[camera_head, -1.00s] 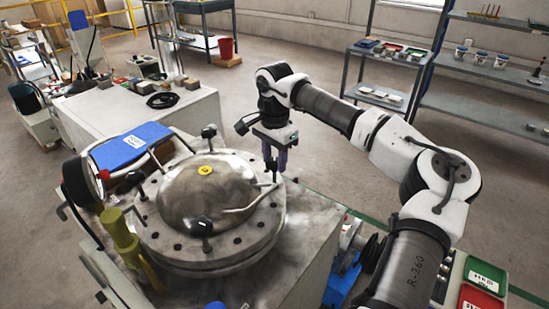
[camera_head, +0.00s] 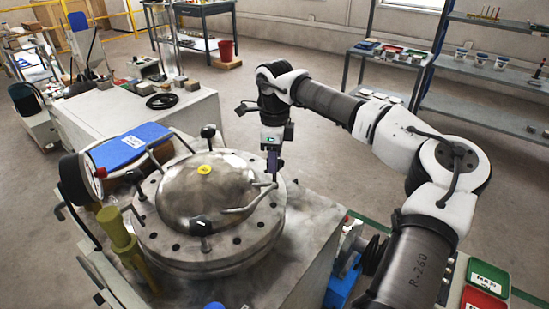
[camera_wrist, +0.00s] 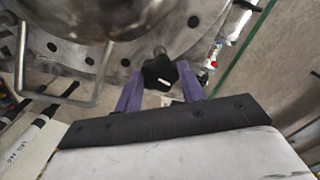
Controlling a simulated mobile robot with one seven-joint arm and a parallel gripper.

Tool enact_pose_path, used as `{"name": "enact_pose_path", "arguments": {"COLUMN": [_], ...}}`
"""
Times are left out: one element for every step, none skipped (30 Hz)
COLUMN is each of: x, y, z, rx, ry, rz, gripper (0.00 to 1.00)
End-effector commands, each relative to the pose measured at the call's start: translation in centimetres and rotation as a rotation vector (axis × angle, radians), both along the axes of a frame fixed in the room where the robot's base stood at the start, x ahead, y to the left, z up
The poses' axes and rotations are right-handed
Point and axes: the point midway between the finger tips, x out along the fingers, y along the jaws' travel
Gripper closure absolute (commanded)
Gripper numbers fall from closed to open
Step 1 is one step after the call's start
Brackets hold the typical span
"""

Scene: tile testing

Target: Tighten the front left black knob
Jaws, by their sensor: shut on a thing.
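The round metal vessel (camera_head: 225,243) has a domed lid with a yellow spot on top and black knobs around its flange. Black knobs show at the back (camera_head: 208,132), left (camera_head: 134,179) and front (camera_head: 203,227) of the lid in the head view. My gripper (camera_head: 273,172) points down at the vessel's right edge. In the wrist view, its purple fingers (camera_wrist: 159,70) are shut on a lobed black knob (camera_wrist: 158,74), one finger on each side. This knob is mostly hidden behind the fingers in the head view.
A pressure gauge (camera_head: 82,178) and a yellow-green handle (camera_head: 117,229) stand left of the vessel. A blue item (camera_head: 137,142) lies behind it. Curved metal bars rise near the gripper. Red (camera_head: 482,300) and green (camera_head: 487,277) trays sit at lower right.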

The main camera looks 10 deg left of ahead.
Motion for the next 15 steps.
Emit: {"name": "enact_pose_path", "arguments": {"x": [0.07,0.07,0.07,0.07,0.07,0.08,0.08,0.08,0.07,0.07,0.07,0.06,0.06,0.06,0.05], "y": [-0.08,-0.08,-0.08,-0.08,-0.09,-0.09,-0.09,-0.09,-0.09,-0.09,-0.08,-0.09,-0.09,-0.08,-0.08], "z": [0.00,0.01,0.02,0.03,0.04,0.05,0.05,0.05,0.05,0.05,0.04,0.04,0.04,0.03,0.03], "rx": [-0.002,-0.002,-0.002,-0.002,-0.002,-0.002,-0.002,-0.002,-0.002,-0.002,-0.002,-0.002,-0.002,-0.001,-0.001], "ry": [-0.002,-0.002,-0.002,-0.002,-0.003,-0.003,-0.003,-0.003,-0.003,-0.003,-0.003,-0.002,-0.002,-0.002,-0.002], "rz": [-0.045,-0.073,-0.109,-0.135,-0.162,-0.195,-0.219,-0.242,-0.271,-0.293,-0.313,-0.338,-0.356,-0.373,-0.392], "gripper": [0.84,0.84,0.84,0.84,0.84,0.84,0.84,0.84,0.84,0.84,0.84,0.84,0.84,0.84,0.84]}}
